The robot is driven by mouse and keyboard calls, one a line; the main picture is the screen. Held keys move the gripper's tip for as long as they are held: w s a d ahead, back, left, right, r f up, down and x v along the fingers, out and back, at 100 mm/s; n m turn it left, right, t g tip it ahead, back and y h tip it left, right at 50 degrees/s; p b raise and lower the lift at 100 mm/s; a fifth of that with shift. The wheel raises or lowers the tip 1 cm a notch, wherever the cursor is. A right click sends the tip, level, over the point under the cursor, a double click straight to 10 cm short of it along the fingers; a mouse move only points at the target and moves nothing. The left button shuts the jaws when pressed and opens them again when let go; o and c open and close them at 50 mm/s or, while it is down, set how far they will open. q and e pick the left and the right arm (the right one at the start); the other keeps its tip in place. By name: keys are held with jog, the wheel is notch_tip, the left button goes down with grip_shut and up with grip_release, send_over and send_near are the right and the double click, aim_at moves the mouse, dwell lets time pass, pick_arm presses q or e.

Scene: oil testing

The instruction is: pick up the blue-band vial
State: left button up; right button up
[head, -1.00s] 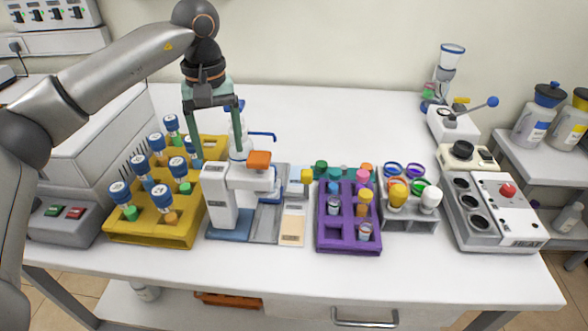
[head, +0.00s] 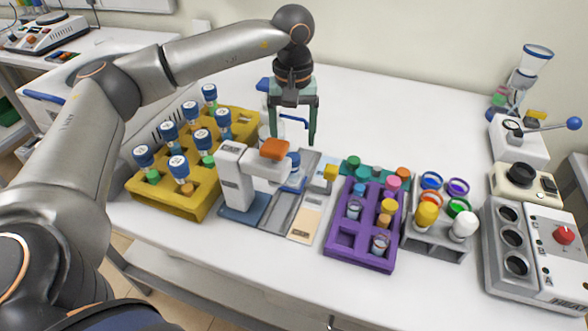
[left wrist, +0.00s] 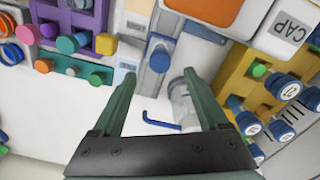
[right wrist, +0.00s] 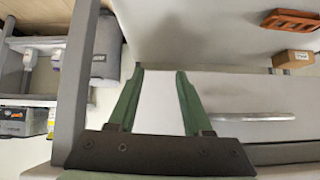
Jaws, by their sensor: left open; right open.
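In the head view a grey rack (head: 437,243) stands right of centre and holds pieces with coloured rings. One has a blue ring (head: 431,181); it may be the blue-band vial, but I cannot make out a band for certain. A purple rack (head: 342,239) beside it holds small capped vials, one with a bluish cap (head: 354,205). My left gripper (head: 292,132) is open and empty, pointing down behind the white press (head: 232,178). It also shows in the left wrist view (left wrist: 159,76). My right gripper (right wrist: 161,74) is open and empty, seen only in the right wrist view, facing a drawer front.
A yellow rack (head: 176,202) with several blue-capped tubes stands at the left. A teal rack (head: 375,174) with coloured caps is behind the purple one. A heater block (head: 545,250) is at the right.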

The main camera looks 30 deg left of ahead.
aim_at(293, 156)
pick_arm(q)
jog(key=shift+s+f+p, duration=0.15)
jog(key=shift+f+p, duration=0.15)
jog(key=shift+f, duration=2.9)
jog(key=shift+d, duration=0.1)
jog(key=shift+c, duration=0.2)
grip_shut()
